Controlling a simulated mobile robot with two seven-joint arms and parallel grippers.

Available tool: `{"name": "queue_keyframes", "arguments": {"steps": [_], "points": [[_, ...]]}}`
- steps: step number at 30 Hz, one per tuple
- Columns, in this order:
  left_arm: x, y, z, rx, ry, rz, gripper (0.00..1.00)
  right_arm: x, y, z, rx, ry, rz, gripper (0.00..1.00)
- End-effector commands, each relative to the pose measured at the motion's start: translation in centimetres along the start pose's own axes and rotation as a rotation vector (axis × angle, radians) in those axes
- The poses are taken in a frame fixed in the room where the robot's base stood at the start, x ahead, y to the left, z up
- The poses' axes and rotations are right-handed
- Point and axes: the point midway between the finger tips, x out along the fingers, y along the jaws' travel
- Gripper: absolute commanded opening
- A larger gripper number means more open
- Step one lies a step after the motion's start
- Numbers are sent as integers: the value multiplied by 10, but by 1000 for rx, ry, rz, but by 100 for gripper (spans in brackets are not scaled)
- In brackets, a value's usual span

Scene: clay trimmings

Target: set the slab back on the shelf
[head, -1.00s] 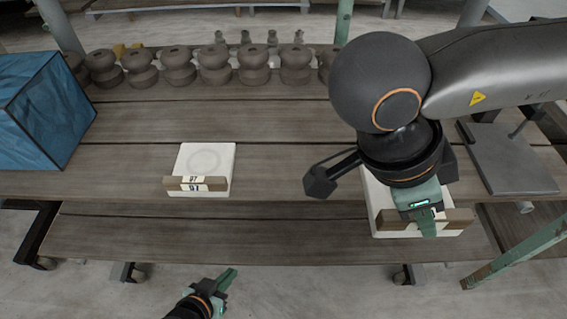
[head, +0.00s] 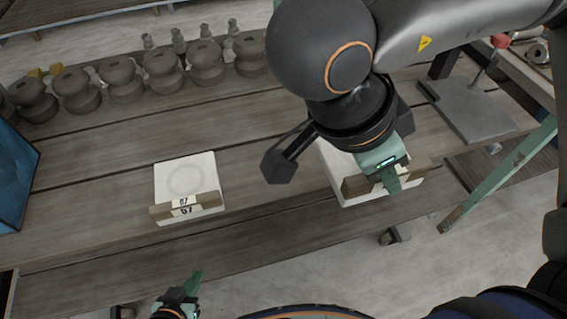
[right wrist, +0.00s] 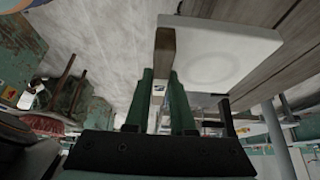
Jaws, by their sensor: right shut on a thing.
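A white slab (head: 340,160) with a wooden strip (head: 361,186) along its front is held by my right gripper (head: 389,174), over the front right part of the plank shelf (head: 262,163). In the right wrist view, the fingers (right wrist: 162,95) are shut on the strip of the slab (right wrist: 220,55). I cannot tell whether the slab touches the planks; my arm hides part of it.
A row of dark, waisted clay pieces (head: 122,82) stands along the back. A blue box (head: 14,180) is at the left edge. A grey metal plate (head: 468,110) lies to the right, near a green post (head: 500,172). The planks between the two slabs are clear.

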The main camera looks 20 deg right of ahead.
Motion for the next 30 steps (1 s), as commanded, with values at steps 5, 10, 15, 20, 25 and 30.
{"name": "queue_keyframes", "arguments": {"steps": [5, 10, 15, 20, 25, 30], "points": [[1, 0, 1, 0, 0, 1, 0, 4, -30, 26, 1, 2, 2, 0], [0, 0, 0, 0, 0, 1, 0, 8, -64, 55, 2, 3, 1, 0], [2, 0, 2, 0, -1, 1, 0, 27, -88, 84, -1, 3, 2, 0], [2, 0, 3, 0, -1, 1, 0, 39, -101, 101, 0, 2, 0, 0], [2, 0, 4, -1, -3, 0, 0, 43, -106, 108, 0, 1, 0, 0], [2, 0, 5, -1, -4, 0, 0, 60, -111, 121, -2, 2, 2, 0]]}}
